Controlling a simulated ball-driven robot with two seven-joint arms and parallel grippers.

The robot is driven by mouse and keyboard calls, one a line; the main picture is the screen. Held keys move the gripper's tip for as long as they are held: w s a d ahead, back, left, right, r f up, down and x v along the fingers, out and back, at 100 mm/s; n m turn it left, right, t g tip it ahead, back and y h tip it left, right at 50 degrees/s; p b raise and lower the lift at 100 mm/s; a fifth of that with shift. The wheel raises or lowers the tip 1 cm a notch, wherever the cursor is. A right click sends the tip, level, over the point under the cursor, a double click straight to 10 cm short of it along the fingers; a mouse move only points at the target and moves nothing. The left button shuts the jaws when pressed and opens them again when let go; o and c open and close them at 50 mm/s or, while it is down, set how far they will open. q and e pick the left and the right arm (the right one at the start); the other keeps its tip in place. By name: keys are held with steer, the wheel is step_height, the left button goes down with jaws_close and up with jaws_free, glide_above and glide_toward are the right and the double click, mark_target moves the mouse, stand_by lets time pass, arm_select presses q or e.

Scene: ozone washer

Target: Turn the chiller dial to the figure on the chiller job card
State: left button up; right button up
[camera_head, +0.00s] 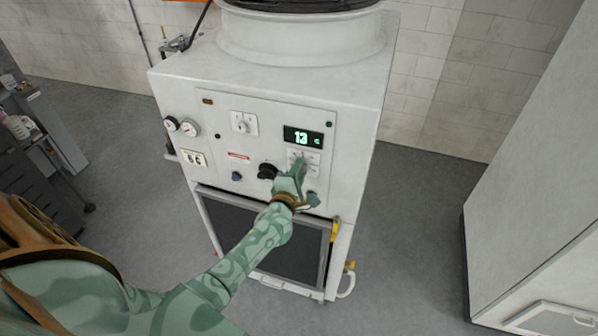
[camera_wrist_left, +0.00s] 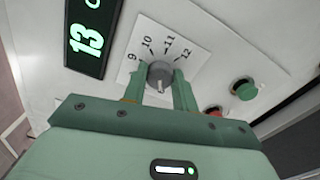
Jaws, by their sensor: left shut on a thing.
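The white chiller (camera_head: 175,80) stands ahead with its control panel facing me. Its green display (camera_head: 303,138) reads 13 C, and the display also shows in the left wrist view (camera_wrist_left: 88,38). The grey chiller dial (camera_wrist_left: 160,76) sits on a white scale plate (camera_wrist_left: 190,42) with 9, 10, 11 and 12 visible; other marks are hidden. My left gripper (camera_wrist_left: 159,88) is shut on the dial, one finger on each side. In the head view the left gripper (camera_head: 300,168) covers most of the dial. A small card (camera_head: 194,159) is at the panel's left; its figure is too small to read surely.
Two gauges (camera_head: 182,127), a white switch plate (camera_head: 244,123) and a black knob (camera_head: 267,171) are on the chiller front. A green button (camera_wrist_left: 244,88) and a red one (camera_wrist_left: 213,111) are near the dial. A large white cabinet (camera_head: 540,170) stands right, with open floor between.

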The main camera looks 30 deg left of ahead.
arm_select(q)
steer(key=shift+n, duration=0.3)
steer(key=o, duration=1)
steer(key=shift+w, duration=0.1)
steer(key=v, duration=1.6)
